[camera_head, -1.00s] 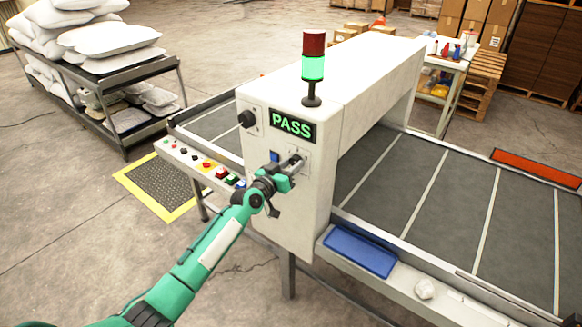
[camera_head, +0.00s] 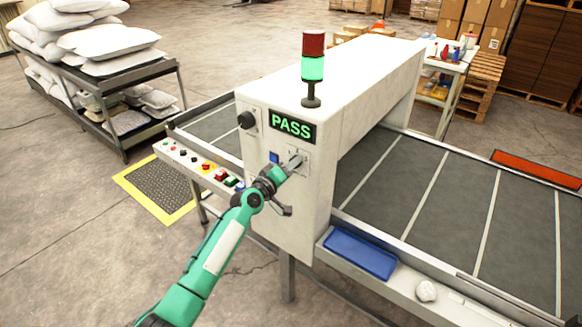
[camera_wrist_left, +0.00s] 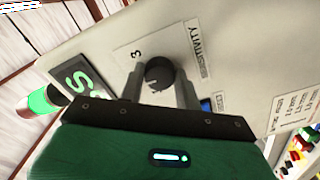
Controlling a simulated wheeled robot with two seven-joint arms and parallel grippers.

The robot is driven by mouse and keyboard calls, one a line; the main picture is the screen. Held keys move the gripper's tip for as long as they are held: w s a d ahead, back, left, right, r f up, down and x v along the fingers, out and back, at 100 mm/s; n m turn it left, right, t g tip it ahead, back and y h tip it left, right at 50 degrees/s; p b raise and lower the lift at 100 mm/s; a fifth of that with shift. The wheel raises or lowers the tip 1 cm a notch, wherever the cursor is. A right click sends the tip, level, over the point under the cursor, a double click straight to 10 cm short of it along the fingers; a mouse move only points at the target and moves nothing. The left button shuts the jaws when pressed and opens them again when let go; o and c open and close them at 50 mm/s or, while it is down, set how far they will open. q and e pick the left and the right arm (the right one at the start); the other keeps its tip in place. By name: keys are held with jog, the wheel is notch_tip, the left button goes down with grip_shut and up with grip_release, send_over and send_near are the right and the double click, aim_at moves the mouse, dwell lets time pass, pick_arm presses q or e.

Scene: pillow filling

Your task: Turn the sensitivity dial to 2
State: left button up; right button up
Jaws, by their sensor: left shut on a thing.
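The sensitivity dial (camera_wrist_left: 158,74) is a round black knob on a light plate on the front of the white machine (camera_head: 345,75). In the left wrist view a "3" and the word SENSITIVITY are printed beside it; no other scale number is readable and the pointer setting cannot be told. My left gripper (camera_head: 293,162) is shut on the dial, with one finger on each side, and it also shows in the left wrist view (camera_wrist_left: 160,88). In the head view the gripper hides most of the dial. My right gripper is not in view.
The PASS display (camera_head: 292,126) is lit green above the dial. A button panel (camera_head: 200,164) lies left of my gripper. A blue tray (camera_head: 360,252) is at lower right. A conveyor (camera_head: 430,190) runs through the machine.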

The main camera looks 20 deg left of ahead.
pick_arm(q)
jog(key=shift+n, duration=0.3)
jog(key=o, duration=1)
jog(key=shift+c, duration=0.2)
jog(key=b+v, duration=0.2)
jog(key=v, duration=1.1)
jog(key=shift+s, duration=0.4)
jog(key=shift+a+f, duration=0.1)
jog(key=shift+a, duration=0.05)
